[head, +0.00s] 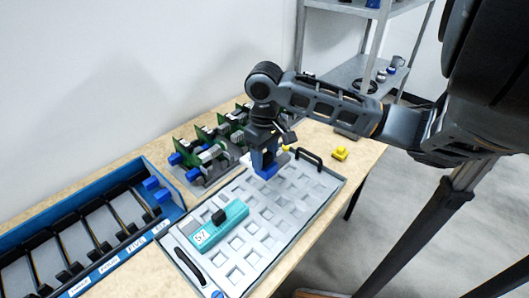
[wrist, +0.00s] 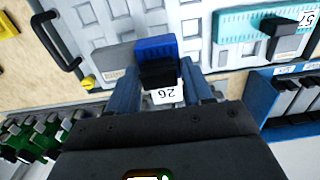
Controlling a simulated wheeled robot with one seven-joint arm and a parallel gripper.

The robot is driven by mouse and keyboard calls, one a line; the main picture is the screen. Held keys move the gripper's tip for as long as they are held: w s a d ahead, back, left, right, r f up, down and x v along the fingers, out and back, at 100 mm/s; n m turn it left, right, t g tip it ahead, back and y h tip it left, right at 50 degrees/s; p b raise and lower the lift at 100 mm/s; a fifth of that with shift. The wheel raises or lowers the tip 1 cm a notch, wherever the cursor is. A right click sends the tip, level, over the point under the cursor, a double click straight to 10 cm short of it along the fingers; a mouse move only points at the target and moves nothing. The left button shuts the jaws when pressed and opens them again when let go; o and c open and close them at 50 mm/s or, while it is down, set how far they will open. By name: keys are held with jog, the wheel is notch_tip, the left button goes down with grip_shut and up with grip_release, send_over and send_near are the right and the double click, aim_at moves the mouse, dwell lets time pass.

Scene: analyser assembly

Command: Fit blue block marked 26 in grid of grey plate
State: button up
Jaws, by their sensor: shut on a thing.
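The blue block marked 26 (wrist: 154,46) is between the fingers of my gripper (wrist: 162,82) in the wrist view, its white label turned toward the camera. My gripper (head: 264,160) is shut on it, over the far part of the grey plate (head: 268,222) in the head view. The plate has a grid of square openings. The block (head: 267,172) is low at the plate, partly hidden by the fingers; I cannot tell whether it is seated. A grey block (wrist: 112,62) sits right beside it in the wrist view.
A teal block marked 57 (head: 220,224) with a black knob lies on the plate. Black handles stand at both plate ends. Green circuit boards (head: 206,150) stand behind, a blue slotted rack (head: 110,264) at left, and a yellow piece (head: 340,154) at right.

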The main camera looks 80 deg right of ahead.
jog(key=shift+f+b, duration=2.55)
jog(key=shift+f, duration=0.9)
jog(key=shift+f, duration=0.25)
jog(key=o, duration=1.3)
jog(key=shift+c, duration=0.4)
jog(key=c, duration=0.3)
jog(key=shift+r+p, duration=1.6)
jog(key=shift+r, duration=0.4)
